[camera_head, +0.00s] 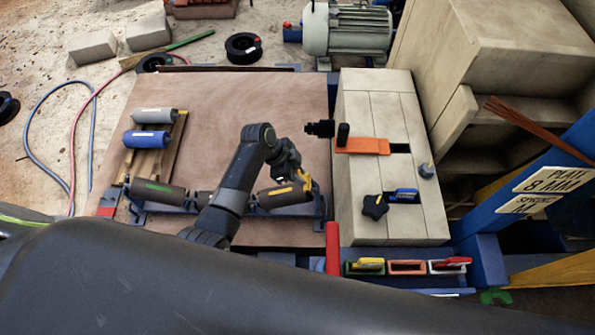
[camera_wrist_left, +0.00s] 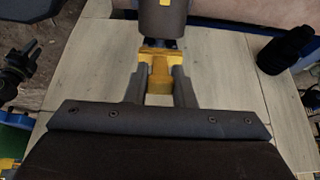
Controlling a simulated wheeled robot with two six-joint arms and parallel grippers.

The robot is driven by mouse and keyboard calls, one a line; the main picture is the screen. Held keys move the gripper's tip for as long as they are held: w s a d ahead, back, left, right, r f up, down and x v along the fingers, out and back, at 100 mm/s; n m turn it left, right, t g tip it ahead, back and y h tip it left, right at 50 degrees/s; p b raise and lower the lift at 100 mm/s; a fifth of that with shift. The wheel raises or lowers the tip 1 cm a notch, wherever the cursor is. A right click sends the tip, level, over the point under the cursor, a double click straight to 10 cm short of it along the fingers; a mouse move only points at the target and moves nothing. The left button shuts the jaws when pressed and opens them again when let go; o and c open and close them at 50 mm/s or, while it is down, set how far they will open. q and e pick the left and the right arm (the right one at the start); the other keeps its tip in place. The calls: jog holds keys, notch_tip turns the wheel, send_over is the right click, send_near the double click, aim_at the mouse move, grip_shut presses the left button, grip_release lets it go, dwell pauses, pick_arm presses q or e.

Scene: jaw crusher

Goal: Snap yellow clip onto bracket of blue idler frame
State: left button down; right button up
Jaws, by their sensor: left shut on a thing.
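My left gripper (camera_head: 303,180) is at the right end of the blue idler frame (camera_head: 170,208). It is shut on the yellow clip (camera_head: 305,180). In the left wrist view, the clip (camera_wrist_left: 158,72) sits between the two grey fingers (camera_wrist_left: 158,88), its wide end toward the end of a dark roller (camera_wrist_left: 162,22). That roller, with a yellow stripe, also shows in the head view (camera_head: 283,196). The blue bracket (camera_head: 321,204) stands at the roller's right end. I cannot tell whether the clip touches it. My right gripper is not in view.
A wooden crate (camera_head: 356,220) right of the frame carries an orange tool (camera_head: 362,146) and a black knob (camera_head: 374,206). Small coloured bins (camera_head: 406,267) stand in front. Two loose rollers (camera_head: 147,140) lie at the left. The brown board (camera_head: 230,100) behind is clear.

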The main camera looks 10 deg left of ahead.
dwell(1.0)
pick_arm(q)
jog(key=shift+p, duration=0.45)
jog(key=shift+b+x, duration=0.85)
jog(key=shift+x, duration=0.5)
jog(key=shift+r, duration=0.1)
jog(key=shift+p+v, duration=1)
jog(key=shift+p, duration=0.2)
jog(key=shift+p, duration=0.55)
dwell(1.2)
jog(key=shift+b+x, duration=0.8)
jog(key=shift+x, duration=0.2)
jog(key=c, duration=1.1)
grip_release()
jog(key=shift+c, duration=0.2)
